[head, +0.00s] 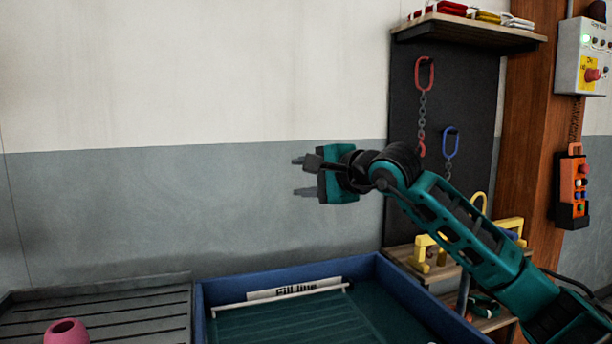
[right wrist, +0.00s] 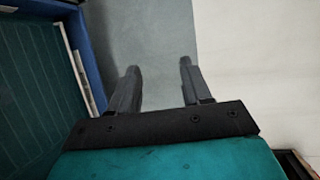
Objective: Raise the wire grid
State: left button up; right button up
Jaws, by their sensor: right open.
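I cannot make out a wire grid for certain in either view. A blue-rimmed tank (head: 202,312) with a dark teal, faintly lined inside stands at the bottom of the head view. A thin white bar (head: 262,301) runs along its back wall, below a white label with black letters. My right gripper (head: 300,176) is open and empty, held in the air above the tank's back edge and pointing left. In the right wrist view its two fingers (right wrist: 159,66) are apart with nothing between them; the tank rim (right wrist: 88,50) shows at left. My left gripper is not in view.
A grey slatted surface (head: 100,309) with a pink ring-like object (head: 67,332) lies left of the tank. A dark board (head: 400,120) with hanging chains, a shelf (head: 465,36) and a yellow-framed item (head: 424,250) stand at right. The space left of the gripper is clear.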

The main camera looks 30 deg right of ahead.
jog(key=c, duration=0.7)
grip_shut()
jog(key=shift+c, duration=0.6)
grip_release()
jog(key=o, duration=0.8)
jog(key=shift+s, duration=0.1)
